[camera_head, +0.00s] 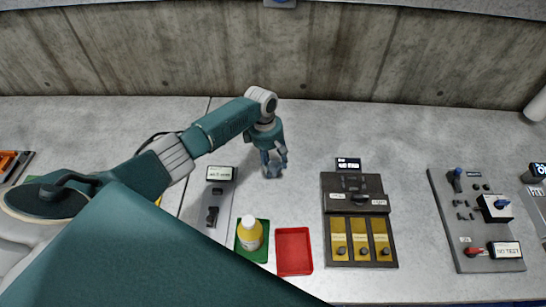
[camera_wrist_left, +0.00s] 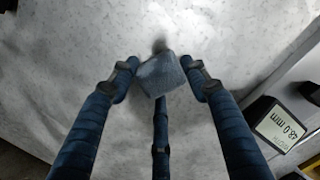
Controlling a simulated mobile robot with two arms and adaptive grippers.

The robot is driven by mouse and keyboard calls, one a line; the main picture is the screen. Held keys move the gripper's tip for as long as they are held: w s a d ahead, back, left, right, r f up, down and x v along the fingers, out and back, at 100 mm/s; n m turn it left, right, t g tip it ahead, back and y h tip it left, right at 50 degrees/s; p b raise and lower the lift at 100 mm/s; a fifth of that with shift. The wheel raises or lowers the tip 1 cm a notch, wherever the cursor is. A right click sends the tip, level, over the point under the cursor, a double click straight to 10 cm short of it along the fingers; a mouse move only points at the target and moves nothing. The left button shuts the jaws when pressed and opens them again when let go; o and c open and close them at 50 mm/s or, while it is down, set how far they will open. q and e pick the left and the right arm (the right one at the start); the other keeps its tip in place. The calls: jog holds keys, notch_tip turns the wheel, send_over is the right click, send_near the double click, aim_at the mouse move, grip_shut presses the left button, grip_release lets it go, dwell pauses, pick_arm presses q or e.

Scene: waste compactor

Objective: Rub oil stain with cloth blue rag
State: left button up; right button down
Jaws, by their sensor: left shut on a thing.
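My left gripper (camera_head: 272,165) reaches down to the grey work surface, near the middle of the head view. In the left wrist view its fingers (camera_wrist_left: 163,88) are closed around a small blue-grey block-shaped rag (camera_wrist_left: 160,75). A dark smudge (camera_wrist_left: 160,45), which looks like the oil stain, shows just beyond the rag's far edge. The rag seems to cover part of it. Whether the rag presses on the surface I cannot tell for sure. In the head view the gripper mostly hides the rag, and the stain cannot be made out. My right gripper is not in view.
A panel with a small display (camera_head: 219,173) stands left of the gripper. Control panels (camera_head: 360,220) lie to the right. The surface behind the gripper is clear up to the concrete wall.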

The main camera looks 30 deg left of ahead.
pick_arm(q)
jog(key=shift+s+d+f, duration=0.1)
jog(key=shift+s+d, duration=0.15)
jog(key=shift+s, duration=0.35)
jog(key=shift+s+d, duration=0.3)
jog(key=shift+s, duration=0.35)
jog(key=shift+s+d+f, duration=0.1)
jog(key=shift+s+d, duration=0.15)
jog(key=shift+s, duration=0.35)
jog(key=shift+r, duration=0.2)
jog(key=shift+w+r, duration=0.2)
jog(key=shift+r, duration=2.75)
notch_tip(320, 180, up, 3)
